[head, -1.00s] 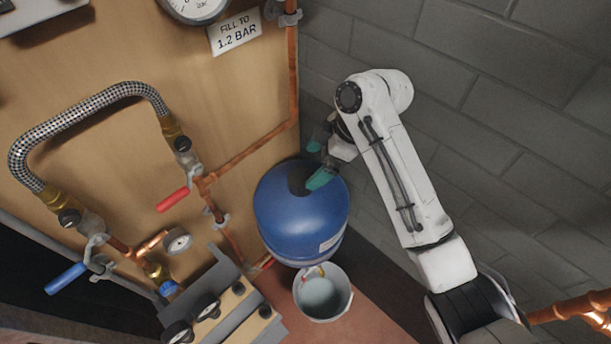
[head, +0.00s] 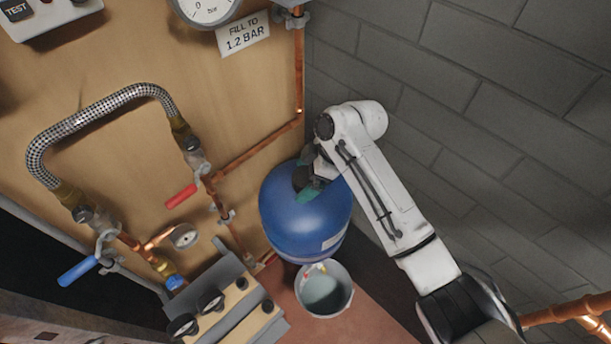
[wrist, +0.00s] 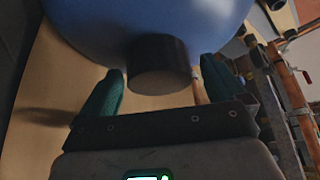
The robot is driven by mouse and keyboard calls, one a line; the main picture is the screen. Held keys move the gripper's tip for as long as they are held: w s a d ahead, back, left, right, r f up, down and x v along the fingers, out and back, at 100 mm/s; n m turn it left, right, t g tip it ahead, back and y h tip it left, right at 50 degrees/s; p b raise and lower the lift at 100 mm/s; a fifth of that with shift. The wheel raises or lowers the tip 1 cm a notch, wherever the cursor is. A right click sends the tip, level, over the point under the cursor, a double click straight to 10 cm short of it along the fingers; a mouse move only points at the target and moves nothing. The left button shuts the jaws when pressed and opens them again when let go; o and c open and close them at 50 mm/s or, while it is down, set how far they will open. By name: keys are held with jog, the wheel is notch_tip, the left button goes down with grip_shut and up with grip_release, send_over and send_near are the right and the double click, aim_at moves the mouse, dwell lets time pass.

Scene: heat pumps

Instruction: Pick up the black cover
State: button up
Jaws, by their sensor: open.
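The black cover (head: 301,179) is a short dark cylinder on top of the blue tank (head: 305,222). In the wrist view the cover (wrist: 160,66) stands out from the blue tank (wrist: 140,18). My gripper (head: 309,174) is at the top of the tank, with its teal fingers open. In the wrist view one finger of my gripper (wrist: 163,72) is on each side of the cover, with a visible gap on both sides. The cover looks still seated on the tank. The head view partly hides it behind my gripper.
A grey bucket (head: 324,290) stands below the tank. Copper pipes (head: 258,145) and a red-handled valve (head: 181,196) are on the wooden board left of it. A grey block wall (head: 480,110) is on the right, behind my arm.

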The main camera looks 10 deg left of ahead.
jog(key=shift+c, duration=0.4)
jog(key=c, duration=1)
jog(key=shift+r, duration=0.1)
